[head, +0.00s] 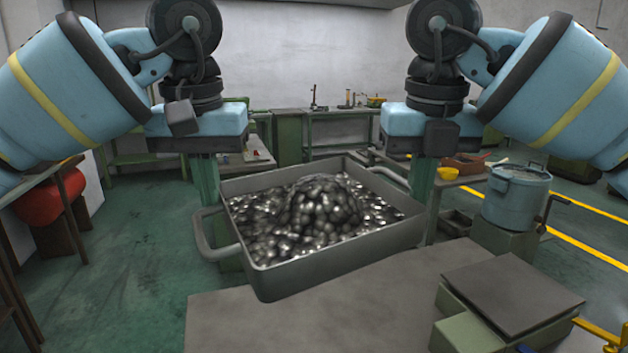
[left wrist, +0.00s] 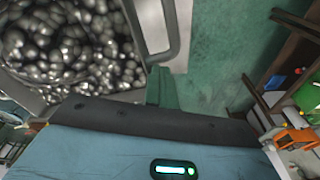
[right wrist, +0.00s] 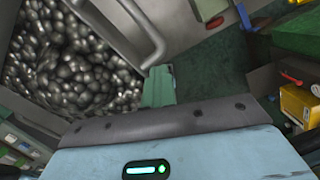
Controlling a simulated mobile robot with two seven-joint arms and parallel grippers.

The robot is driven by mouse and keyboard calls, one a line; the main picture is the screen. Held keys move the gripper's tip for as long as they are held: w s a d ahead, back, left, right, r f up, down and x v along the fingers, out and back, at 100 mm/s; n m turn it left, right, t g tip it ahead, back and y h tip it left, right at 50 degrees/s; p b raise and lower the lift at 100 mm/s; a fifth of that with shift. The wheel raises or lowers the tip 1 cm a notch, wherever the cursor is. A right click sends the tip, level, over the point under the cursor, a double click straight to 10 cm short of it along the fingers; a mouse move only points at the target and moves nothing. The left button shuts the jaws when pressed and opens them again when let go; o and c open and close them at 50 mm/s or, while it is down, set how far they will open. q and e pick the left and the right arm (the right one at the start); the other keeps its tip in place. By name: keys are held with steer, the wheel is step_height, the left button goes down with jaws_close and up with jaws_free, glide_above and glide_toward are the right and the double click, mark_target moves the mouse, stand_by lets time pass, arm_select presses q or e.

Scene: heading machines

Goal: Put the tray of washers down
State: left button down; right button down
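The grey metal tray (head: 330,263) is heaped with shiny dark washers (head: 318,212) and shows in front of me, turned at an angle. Its left handle (head: 202,237) and right handle (head: 385,176) stick out at the sides. My left gripper (head: 207,203) points down with its green fingers together at the left handle. My right gripper (head: 420,190) is likewise at the right handle. Both look shut on the handles, though the contact is partly hidden. The handles show in the left wrist view (left wrist: 173,30) and the right wrist view (right wrist: 150,35). The tray's underside is hidden.
A bare grey tabletop (head: 330,320) lies in front of and below the tray. On the right are a dark plate on a green machine (head: 510,290) and a blue-grey pot (head: 515,198). A red object (head: 50,200) is at far left. Green floor lies left.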

arm_select(q)
steer(key=shift+s+d+r, duration=0.25)
steer(key=shift+s+d, duration=0.05)
steer(key=shift+d, duration=0.1)
arm_select(e)
steer(key=shift+s+a+r, duration=0.2)
steer(key=shift+s+a, duration=0.05)
steer(key=shift+a, duration=0.15)
arm_select(q)
steer(key=shift+f, duration=0.2)
arm_select(e)
steer(key=shift+f, duration=0.15)
